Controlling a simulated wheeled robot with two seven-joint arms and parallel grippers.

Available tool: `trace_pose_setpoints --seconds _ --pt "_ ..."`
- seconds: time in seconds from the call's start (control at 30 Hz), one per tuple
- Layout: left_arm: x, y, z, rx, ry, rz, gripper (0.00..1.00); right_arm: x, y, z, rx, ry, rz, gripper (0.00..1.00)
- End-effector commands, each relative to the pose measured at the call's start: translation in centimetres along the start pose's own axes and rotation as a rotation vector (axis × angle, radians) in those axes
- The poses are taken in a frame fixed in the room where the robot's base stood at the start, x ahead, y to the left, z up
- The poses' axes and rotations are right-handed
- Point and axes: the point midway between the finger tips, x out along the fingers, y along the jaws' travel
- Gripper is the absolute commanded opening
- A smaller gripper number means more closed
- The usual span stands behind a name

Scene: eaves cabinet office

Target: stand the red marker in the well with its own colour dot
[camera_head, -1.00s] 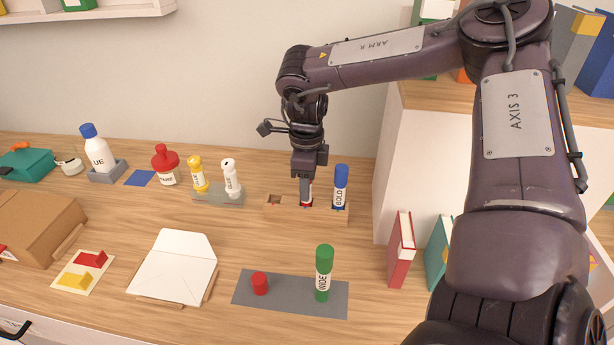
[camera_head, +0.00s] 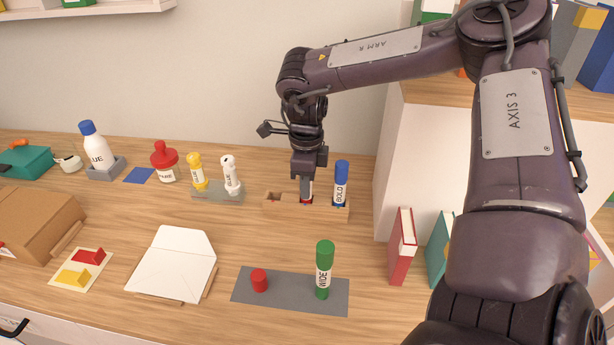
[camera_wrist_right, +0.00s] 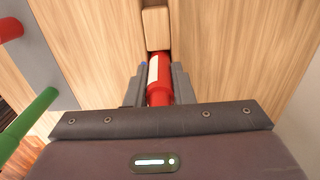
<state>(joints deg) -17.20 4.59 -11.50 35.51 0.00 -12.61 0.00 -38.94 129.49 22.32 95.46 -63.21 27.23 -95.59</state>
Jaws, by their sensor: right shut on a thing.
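The red marker (camera_wrist_right: 159,80), with a white label, is between the fingers of my right gripper (camera_wrist_right: 157,88) in the right wrist view. In the head view, my right gripper (camera_head: 306,192) points down over the middle of the wooden well block (camera_head: 325,212) and is shut on the marker. Only a little red shows below the fingers; how deep the marker sits is hidden. The blue BOLD marker (camera_head: 341,184) stands in the block's right well. The left well (camera_head: 277,198) is empty, with a bit of red inside. The middle well's dot is hidden. My left gripper is not in view.
A green WIDE marker (camera_head: 324,270) and a short red cylinder (camera_head: 259,280) stand on a grey mat (camera_head: 290,293) in front. Glue bottles (camera_head: 231,175) stand left of the block. A white cabinet (camera_head: 440,150) and upright books (camera_head: 402,246) are at right.

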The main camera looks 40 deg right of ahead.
Motion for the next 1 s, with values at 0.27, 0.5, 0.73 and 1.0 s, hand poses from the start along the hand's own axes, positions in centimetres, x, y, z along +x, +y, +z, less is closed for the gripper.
trace_pose_setpoints --seconds 0.27,0.5,0.73,1.0 --pt "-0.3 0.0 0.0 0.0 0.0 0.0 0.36 -0.2 0.2 -0.2 0.0 0.006 0.006 0.0" --pt "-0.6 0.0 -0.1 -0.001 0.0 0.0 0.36 -0.7 0.1 -0.1 0.001 0.004 0.003 0.0" --pt "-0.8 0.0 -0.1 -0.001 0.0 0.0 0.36 -1.0 0.1 -0.1 0.0 0.002 0.002 0.0" --pt "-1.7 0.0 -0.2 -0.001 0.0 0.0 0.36 -2.2 0.0 0.0 0.0 0.001 0.001 0.0"
